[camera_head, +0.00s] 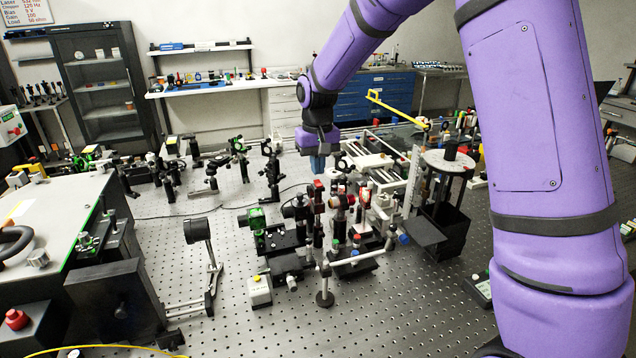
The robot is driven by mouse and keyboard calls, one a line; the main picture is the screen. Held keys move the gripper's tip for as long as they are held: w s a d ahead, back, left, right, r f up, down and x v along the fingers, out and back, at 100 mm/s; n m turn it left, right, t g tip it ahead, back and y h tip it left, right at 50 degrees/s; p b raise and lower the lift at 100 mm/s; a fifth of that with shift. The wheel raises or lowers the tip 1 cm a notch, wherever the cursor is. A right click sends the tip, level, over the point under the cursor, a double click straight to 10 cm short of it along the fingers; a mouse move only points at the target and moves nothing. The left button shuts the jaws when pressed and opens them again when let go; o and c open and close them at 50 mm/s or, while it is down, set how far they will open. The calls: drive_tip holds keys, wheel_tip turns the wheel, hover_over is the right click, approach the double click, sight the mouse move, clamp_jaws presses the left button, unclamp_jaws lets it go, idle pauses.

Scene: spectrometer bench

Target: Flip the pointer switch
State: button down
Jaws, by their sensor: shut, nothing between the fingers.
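My purple arm reaches in from the upper right, and my gripper (318,163) hangs over the middle of the optical bench. It points down above the cluster of small mounts and holds nothing. Its fingers are small and partly dark against the bench, and they are shut. I cannot pick out the pointer switch for certain. A small white box with a yellow top button (260,290) stands on the bench in front of the cluster, below and left of my gripper. I cannot tell whether it is the switch.
Posts and mounts with red parts (345,205) crowd the bench under my gripper. A black stand with a round grey top (447,161) is on the right. A large light-topped instrument (60,215) fills the left. The perforated bench surface (400,315) is mostly clear at front centre.

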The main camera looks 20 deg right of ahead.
sight(319, 183)
drive_tip(key=shift+f, duration=1.2)
idle(0.6)
drive_tip(key=shift+r, duration=3.55)
drive_tip(key=s+d+r+t, duration=0.1)
drive_tip(key=s+d+r, duration=0.1)
drive_tip(key=s+r, duration=0.55)
drive_tip(key=s+d+r+t, duration=0.2)
drive_tip(key=s+r, duration=0.2)
drive_tip(key=s, duration=0.6)
drive_tip(key=s+d+t, duration=0.2)
drive_tip(key=s+d, duration=0.1)
drive_tip(key=s, duration=1.4)
drive_tip(key=shift+s+f, duration=0.25)
drive_tip(key=shift+s, duration=0.05)
